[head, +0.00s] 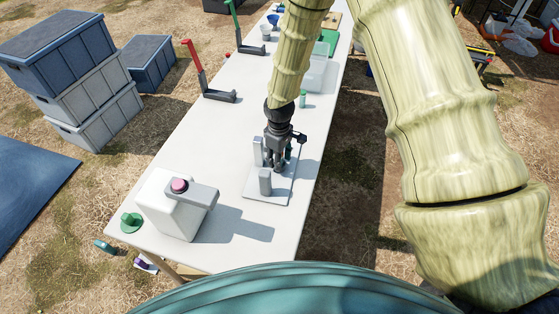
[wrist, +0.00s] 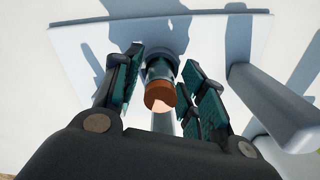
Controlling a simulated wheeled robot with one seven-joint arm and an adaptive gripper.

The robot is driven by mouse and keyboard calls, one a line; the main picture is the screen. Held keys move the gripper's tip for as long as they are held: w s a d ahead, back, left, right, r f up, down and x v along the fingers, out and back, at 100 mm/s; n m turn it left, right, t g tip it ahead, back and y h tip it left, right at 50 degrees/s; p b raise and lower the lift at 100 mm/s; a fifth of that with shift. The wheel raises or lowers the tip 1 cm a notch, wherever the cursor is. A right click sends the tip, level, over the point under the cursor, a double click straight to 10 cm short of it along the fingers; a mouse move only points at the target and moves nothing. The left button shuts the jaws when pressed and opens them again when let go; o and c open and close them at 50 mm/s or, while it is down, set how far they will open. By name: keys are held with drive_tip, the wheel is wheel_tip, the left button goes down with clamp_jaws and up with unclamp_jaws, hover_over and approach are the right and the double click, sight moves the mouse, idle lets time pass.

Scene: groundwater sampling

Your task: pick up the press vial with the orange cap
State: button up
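The press vial with the orange cap (wrist: 160,97) shows in the wrist view, its clear grey body (wrist: 160,67) on a pale plate (wrist: 85,35). My gripper (wrist: 162,60) is open, with one dark green-padded finger on each side of the vial. A narrow gap shows between the vial and each finger. In the head view my gripper (head: 278,164) points down over the plate (head: 256,192) on the long table. The vial cannot be made out there, hidden by my gripper and the posts.
Grey posts (head: 265,182) stand on the plate close to my gripper; one shows at right in the wrist view (wrist: 265,105). A white jug (head: 170,205) with a pink cap stands nearer on the table (head: 190,135). Red (head: 207,80) and green (head: 240,35) stands are farther off.

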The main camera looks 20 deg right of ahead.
clamp_jaws()
drive_tip(key=shift+r, duration=0.15)
